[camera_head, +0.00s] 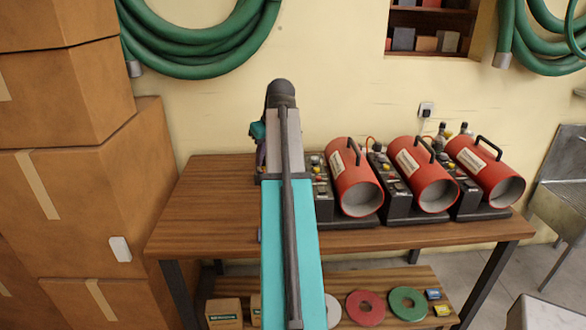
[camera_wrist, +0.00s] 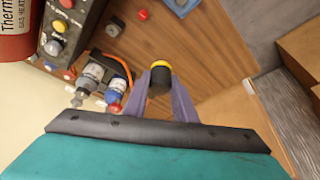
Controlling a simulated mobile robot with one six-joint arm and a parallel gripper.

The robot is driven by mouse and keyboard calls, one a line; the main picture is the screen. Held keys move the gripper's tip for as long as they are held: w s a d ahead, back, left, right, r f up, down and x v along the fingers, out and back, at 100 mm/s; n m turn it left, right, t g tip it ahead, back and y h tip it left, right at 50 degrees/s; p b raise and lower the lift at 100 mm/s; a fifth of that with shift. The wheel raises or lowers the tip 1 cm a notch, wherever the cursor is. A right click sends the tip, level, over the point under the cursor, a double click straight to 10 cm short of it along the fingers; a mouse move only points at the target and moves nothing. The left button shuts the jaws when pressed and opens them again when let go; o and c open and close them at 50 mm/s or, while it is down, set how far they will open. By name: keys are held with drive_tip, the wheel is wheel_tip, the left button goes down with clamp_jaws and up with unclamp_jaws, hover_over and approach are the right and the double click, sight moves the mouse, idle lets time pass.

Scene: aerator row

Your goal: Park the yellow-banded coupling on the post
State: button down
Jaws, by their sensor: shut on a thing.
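My gripper (camera_wrist: 161,75) has its two purple fingers shut on the dark yellow-banded coupling (camera_wrist: 159,84), whose yellow band shows at its far end in the wrist view. The wooden bench top shows beyond it; I cannot tell the gap between them. In the head view my arm hides the coupling and most of the gripper; a sliver of purple finger (camera_head: 260,153) shows left of the arm. A blue square piece (camera_wrist: 182,5) is cut off at the top edge of the wrist view. I cannot tell for certain which thing is the post.
Red heaters (camera_head: 354,178) with control boxes (camera_wrist: 62,35) stand on the bench (camera_head: 215,205). Two fittings, one grey (camera_wrist: 92,72) and one blue-red (camera_wrist: 116,90), with an orange hose, are near the fingers. Cardboard boxes (camera_head: 90,190) stack at left. The bench's left part looks clear.

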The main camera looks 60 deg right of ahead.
drive_tip(key=shift+n+y, duration=0.3)
drive_tip(key=shift+n, duration=0.5)
drive_tip(key=d+f+p, duration=0.1)
drive_tip(key=d+f, duration=0.2)
drive_tip(key=d, duration=0.2)
drive_tip(key=d+f+p, duration=0.2)
drive_tip(key=d+f, duration=0.2)
drive_tip(key=d, duration=0.1)
drive_tip(key=s+d+f+p, duration=0.1)
drive_tip(key=d+f, duration=0.3)
drive_tip(key=d, duration=0.1)
drive_tip(key=shift+s+f, duration=0.1)
drive_tip(key=shift+f, duration=0.15)
drive_tip(key=shift+d+f, duration=0.25)
drive_tip(key=shift+f, duration=0.05)
drive_tip(key=shift+f, duration=0.2)
drive_tip(key=shift+f+b, duration=0.65)
drive_tip(key=shift+f, duration=1.35)
drive_tip(key=shift+a+f+b, duration=0.1)
drive_tip(key=shift+f+b, duration=0.45)
drive_tip(key=shift+f, duration=0.25)
drive_tip(key=shift+r, duration=0.7)
idle(1.4)
